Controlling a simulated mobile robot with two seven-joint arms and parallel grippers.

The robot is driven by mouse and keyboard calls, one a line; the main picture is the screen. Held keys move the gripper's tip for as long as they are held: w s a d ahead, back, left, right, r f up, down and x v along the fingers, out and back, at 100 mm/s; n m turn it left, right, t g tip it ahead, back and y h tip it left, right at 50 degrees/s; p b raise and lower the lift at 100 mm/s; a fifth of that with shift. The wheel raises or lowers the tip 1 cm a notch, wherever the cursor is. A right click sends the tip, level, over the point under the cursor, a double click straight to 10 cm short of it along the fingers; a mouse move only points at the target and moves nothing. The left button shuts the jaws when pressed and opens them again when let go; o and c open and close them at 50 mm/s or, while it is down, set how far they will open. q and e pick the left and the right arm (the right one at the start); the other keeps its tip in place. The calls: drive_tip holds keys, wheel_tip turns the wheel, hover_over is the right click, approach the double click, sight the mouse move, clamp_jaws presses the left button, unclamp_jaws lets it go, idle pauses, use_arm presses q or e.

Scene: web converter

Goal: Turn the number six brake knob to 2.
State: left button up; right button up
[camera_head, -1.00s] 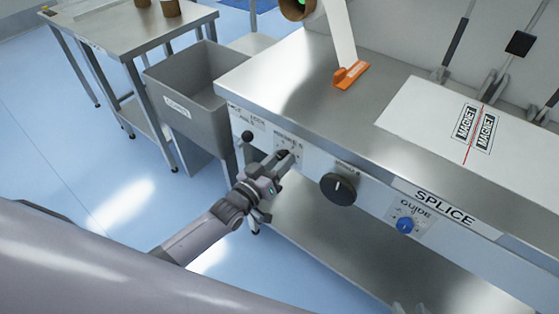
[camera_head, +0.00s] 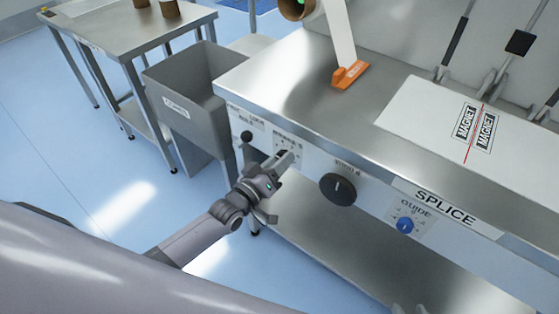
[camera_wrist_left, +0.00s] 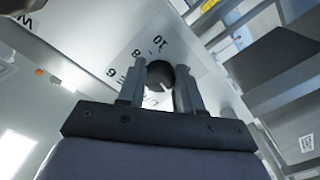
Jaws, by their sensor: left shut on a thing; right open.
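A small dark round knob (camera_wrist_left: 160,74) with a light pointer line sits between the two fingers of my left gripper (camera_wrist_left: 160,92) in the left wrist view. Printed numbers such as 10, 8 and 6 stand around it on the pale panel (camera_wrist_left: 112,50). The pointer line is on the knob's lower side in that picture; which mark it meets is not clear. In the head view my left gripper (camera_head: 285,159) is at the front panel, below a small printed label, and hides the knob. Two pale tips at the bottom edge look like my right gripper (camera_head: 410,308), apart and empty.
A larger black knob (camera_head: 338,189) is right of my left gripper, and a blue guide knob (camera_head: 405,225) is further right. A small black knob (camera_head: 247,137) is to the left. A grey bin (camera_head: 187,85) stands beside the machine. A lower shelf (camera_head: 330,245) lies underneath.

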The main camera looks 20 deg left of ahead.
use_arm(q)
drive_tip(key=o, duration=1)
drive_tip(key=shift+o, duration=0.2)
drive_tip(key=v, duration=0.7)
drive_tip(key=shift+s, duration=0.1)
drive_tip(key=s+a+f+m+g+y, duration=0.1)
drive_tip(key=s+f+m+g+y, duration=0.1)
drive_tip(key=s, duration=0.7)
drive_tip(key=s+a+f+m+g+y, duration=0.1)
drive_tip(key=s+f+m+g+y, duration=0.1)
drive_tip(key=s, duration=0.7)
wheel_tip(320, 180, down, 3)
drive_tip(key=m+g, duration=0.1)
drive_tip(key=g, duration=0.1)
drive_tip(key=shift+a+f+m+g, duration=0.15)
drive_tip(key=shift+a+m+g, duration=0.15)
